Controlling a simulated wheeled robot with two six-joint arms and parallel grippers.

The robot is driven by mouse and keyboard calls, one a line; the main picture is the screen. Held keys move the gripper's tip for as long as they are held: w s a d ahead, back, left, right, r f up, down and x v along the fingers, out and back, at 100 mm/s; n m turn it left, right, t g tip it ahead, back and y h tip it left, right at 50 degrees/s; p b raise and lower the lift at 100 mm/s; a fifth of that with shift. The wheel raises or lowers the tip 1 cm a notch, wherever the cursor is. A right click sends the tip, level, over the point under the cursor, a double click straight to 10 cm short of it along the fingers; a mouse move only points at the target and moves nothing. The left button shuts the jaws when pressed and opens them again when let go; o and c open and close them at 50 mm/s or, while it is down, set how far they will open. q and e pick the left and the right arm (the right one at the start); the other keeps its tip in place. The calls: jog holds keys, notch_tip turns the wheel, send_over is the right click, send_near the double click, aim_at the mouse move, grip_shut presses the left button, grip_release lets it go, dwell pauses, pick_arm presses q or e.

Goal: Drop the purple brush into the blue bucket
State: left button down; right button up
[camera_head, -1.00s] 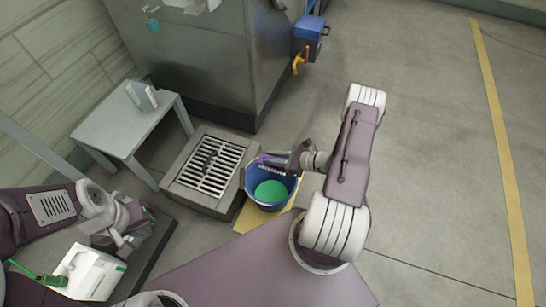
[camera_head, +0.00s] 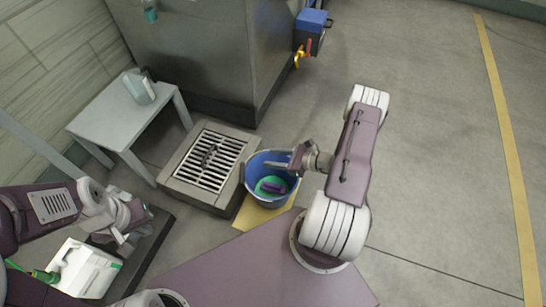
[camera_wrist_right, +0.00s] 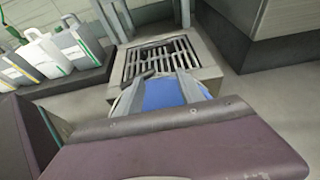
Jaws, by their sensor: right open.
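The blue bucket (camera_head: 252,185) stands on the floor beside the drain grate, with green at its bottom. The purple brush (camera_head: 271,187) lies inside the bucket, over the green. My right gripper (camera_head: 284,166) is above the bucket's rim, open and empty. In the right wrist view the blue bucket (camera_wrist_right: 163,95) shows below my gripper, and the brush cannot be made out there. My left gripper (camera_head: 122,238) is at the lower left, near a white container and away from the bucket; its jaws are unclear.
A metal floor grate (camera_head: 208,160) lies left of the bucket. A small grey table (camera_head: 108,118) with a jug (camera_head: 139,88) stands further left. A white container (camera_head: 82,268) is at lower left. A large metal cabinet (camera_head: 200,55) stands behind. The floor on the right is clear.

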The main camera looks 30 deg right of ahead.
jog(key=p+v, duration=0.4)
jog(key=v, duration=0.4)
jog(key=shift+s, duration=0.2)
jog(key=shift+d+r, duration=0.1)
jog(key=shift+d, duration=0.1)
